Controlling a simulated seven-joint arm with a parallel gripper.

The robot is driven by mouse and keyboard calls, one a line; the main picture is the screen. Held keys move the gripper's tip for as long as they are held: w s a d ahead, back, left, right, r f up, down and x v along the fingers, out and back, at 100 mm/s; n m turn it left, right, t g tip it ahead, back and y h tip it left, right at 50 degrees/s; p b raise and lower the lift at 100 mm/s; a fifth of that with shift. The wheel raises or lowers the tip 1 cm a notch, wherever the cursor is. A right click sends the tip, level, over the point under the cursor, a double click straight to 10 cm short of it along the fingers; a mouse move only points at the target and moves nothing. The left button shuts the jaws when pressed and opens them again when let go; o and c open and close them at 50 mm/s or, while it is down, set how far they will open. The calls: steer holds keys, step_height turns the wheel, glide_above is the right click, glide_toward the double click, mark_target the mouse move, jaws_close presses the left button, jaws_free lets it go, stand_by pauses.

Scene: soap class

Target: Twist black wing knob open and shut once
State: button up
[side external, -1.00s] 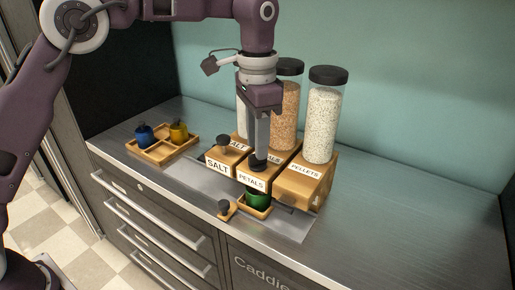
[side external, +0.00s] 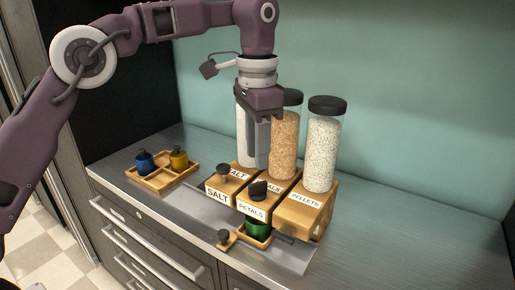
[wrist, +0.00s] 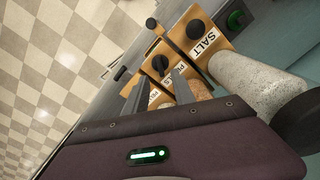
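The black wing knob (side external: 258,188) sits on the front of the wooden block labelled PETALS (side external: 252,208). It also shows in the wrist view (wrist: 160,63), below the fingers. My gripper (side external: 258,167) points down just above this knob, with a small gap between them. In the wrist view my gripper (wrist: 157,80) has its two fingers apart with nothing between them. A green cup (side external: 257,229) stands in a small wooden tray under the PETALS block.
The SALT block (side external: 217,194) with its own black knob (side external: 222,170) stands close on the left. The PELLETS block (side external: 305,205) and its tall jar (side external: 322,145) stand on the right. A divided tray (side external: 163,178) holds blue and yellow containers. The right counter is clear.

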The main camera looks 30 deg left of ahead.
mark_target(258, 183)
steer(key=shift+s+d+f, duration=0.1)
steer(key=shift+f, duration=0.15)
stand_by(0.3)
step_height(258, 183, down, 7)
steer(key=shift+r, duration=0.1)
jaws_close()
